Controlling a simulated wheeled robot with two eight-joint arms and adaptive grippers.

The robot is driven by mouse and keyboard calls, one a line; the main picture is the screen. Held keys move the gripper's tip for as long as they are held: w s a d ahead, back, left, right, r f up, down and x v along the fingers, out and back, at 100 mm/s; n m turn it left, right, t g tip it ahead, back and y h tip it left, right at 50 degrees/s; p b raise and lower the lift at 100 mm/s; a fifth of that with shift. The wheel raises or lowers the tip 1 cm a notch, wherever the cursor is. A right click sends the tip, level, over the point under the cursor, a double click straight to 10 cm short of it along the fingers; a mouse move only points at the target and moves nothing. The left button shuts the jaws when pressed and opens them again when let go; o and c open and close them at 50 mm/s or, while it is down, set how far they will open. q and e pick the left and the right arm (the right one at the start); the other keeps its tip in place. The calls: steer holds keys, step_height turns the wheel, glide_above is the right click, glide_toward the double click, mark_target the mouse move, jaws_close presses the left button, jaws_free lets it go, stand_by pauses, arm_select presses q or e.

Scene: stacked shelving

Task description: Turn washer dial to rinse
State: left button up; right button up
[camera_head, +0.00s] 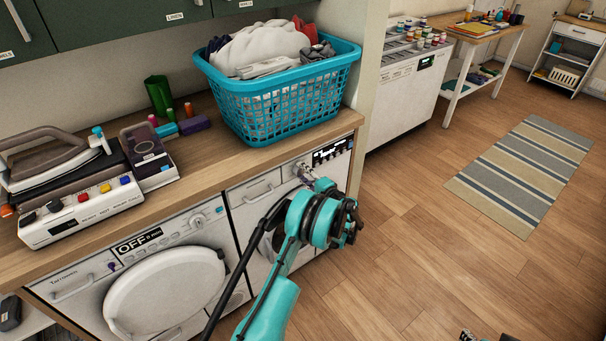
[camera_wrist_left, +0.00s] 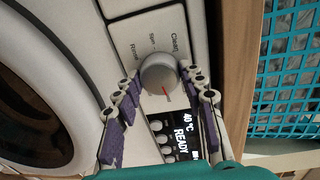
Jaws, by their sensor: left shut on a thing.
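The washer (camera_head: 245,192) is the white machine under the right part of the counter. Its round grey dial (camera_wrist_left: 160,74) has a red mark on the lower side in the left wrist view. The printed word Rinse (camera_wrist_left: 134,52) is at the dial's upper left, and Clean is at its upper right. My left gripper (camera_head: 305,172) is at the control panel, and in the left wrist view its fingers (camera_wrist_left: 163,82) are shut on the dial from both sides. The dial is mostly hidden in the head view. A small part of what looks like my right gripper (camera_head: 468,335) shows at the bottom edge.
The washer display (camera_wrist_left: 182,130) reads 40 °C and READY. A teal laundry basket (camera_head: 275,105) stands on the counter (camera_head: 215,150) above. A second machine (camera_head: 165,290) at left has a display reading OFF.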

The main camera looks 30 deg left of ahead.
arm_select(q)
steer(key=m, duration=0.7)
steer(key=shift+w+g, duration=0.1)
steer(key=shift+g, duration=0.2)
steer(key=m, duration=0.3)
steer(key=shift+y, duration=0.3)
steer(key=m, duration=0.3)
steer(key=shift+m, duration=0.4)
steer(key=m, duration=0.3)
steer(key=shift+w+m+g+y, duration=0.1)
steer(key=shift+m+g+y, duration=0.2)
steer(key=m, duration=0.3)
steer(key=shift+f+m, duration=0.1)
steer(key=shift+m, duration=0.2)
steer(key=m, duration=0.6)
steer(key=shift+m+t, duration=0.4)
